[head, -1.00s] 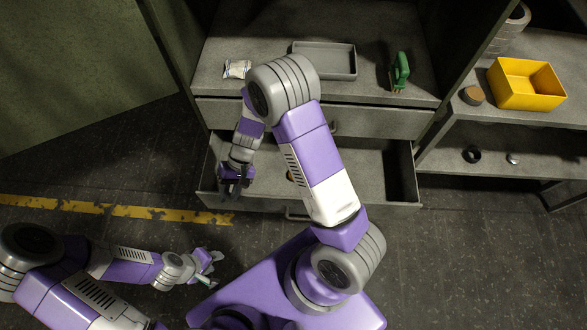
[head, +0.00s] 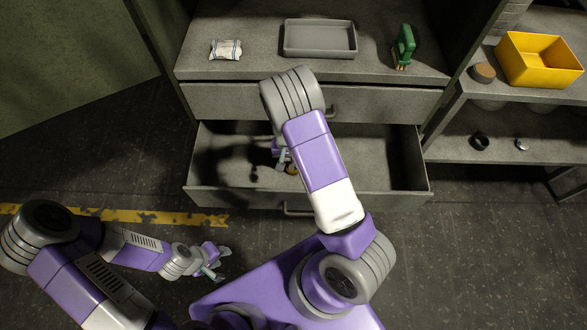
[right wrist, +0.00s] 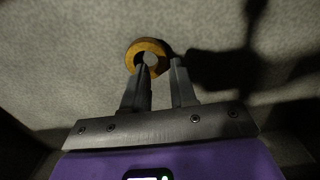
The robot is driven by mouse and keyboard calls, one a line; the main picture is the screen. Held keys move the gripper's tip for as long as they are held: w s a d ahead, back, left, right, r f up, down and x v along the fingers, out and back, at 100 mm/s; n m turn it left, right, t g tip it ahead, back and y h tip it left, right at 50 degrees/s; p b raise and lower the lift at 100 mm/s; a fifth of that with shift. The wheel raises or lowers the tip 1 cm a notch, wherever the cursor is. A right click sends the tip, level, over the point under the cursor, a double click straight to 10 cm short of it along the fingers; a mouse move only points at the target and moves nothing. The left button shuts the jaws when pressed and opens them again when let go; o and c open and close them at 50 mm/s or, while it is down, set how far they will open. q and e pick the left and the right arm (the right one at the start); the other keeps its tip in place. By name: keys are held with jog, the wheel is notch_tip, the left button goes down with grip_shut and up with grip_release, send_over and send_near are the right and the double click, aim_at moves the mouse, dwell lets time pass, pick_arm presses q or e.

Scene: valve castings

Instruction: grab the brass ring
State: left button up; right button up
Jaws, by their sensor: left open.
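The brass ring (right wrist: 134,52) lies flat on the open drawer's floor in the right wrist view. It shows small and partly covered in the head view (head: 292,169). My right gripper (right wrist: 160,66) is over the drawer, its fingers apart with nothing between them. Its left finger overlaps the ring's lower edge in the picture; I cannot tell whether they touch. In the head view my right gripper (head: 284,160) is partly hidden under its own arm. My left gripper (head: 220,264) is open and empty, outside the drawer at lower left.
The open drawer (head: 310,202) has raised walls around the right gripper. The cabinet top above holds a grey tray (head: 320,53), a white packet (head: 226,49) and a green-handled brush (head: 404,45). A side shelf at right carries a yellow bin (head: 512,75).

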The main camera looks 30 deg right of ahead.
aim_at(288, 166)
notch_tip(288, 166, down, 4)
jog(key=shift+r+b, duration=0.2)
jog(key=shift+b, duration=0.35)
jog(key=shift+r, duration=0.15)
grip_shut()
